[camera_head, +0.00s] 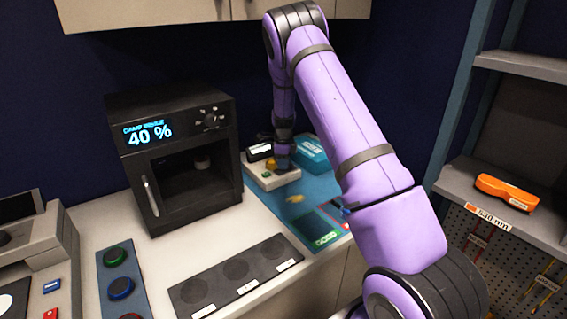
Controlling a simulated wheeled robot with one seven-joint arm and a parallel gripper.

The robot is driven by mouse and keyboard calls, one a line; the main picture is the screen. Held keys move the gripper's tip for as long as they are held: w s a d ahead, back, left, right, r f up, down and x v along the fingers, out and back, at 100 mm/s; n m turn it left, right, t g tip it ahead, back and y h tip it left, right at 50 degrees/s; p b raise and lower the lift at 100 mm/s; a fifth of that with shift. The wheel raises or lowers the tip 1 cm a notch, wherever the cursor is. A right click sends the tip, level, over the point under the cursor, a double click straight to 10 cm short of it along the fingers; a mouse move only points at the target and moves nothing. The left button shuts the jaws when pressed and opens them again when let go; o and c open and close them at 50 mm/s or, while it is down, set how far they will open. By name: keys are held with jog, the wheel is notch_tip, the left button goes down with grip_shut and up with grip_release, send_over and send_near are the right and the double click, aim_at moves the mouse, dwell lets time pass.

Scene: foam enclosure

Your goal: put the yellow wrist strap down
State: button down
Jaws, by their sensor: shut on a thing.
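My gripper (281,166) points down at the back of the counter, just above or at a light grey box (266,182). It is shut on a small yellow thing, which looks like the yellow wrist strap (271,164). The strap shows at the left side of the fingers and is mostly hidden by them. I cannot tell whether it touches the box. A blue mat (318,187) lies beside the box, to the right and in front.
A small pale yellow piece (295,198) and a green-edged panel (325,238) lie on the mat. A black oven-like chamber (183,155) stands left. A dark strip of round pads (236,272) lies in front.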

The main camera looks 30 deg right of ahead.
jog(key=c, duration=1.1)
grip_release()
notch_tip(320, 180, up, 12)
jog(key=r, duration=0.1)
jog(key=s+a+r+n+t, duration=0.1)
jog(key=s+a+r+n, duration=0.5)
jog(key=r, duration=0.5)
jog(key=s+a+r+n+t+y, duration=0.1)
jog(key=s+a+r+n, duration=0.2)
jog(key=s+r, duration=0.3)
jog(key=s+a+r+n+t, duration=0.1)
jog(key=s+a+r+n, duration=0.25)
jog(key=s, duration=0.35)
jog(key=s+a+n+t, duration=0.1)
jog(key=s+a+n, duration=0.2)
jog(key=s+n, duration=0.4)
jog(key=s+a+r+n+t+h, duration=0.1)
jog(key=s+a+n, duration=0.3)
jog(key=s, duration=1.3)
jog(key=shift+s+r+n, duration=0.15)
jog(key=shift+s+n, duration=0.2)
jog(key=shift+n, duration=1.2)
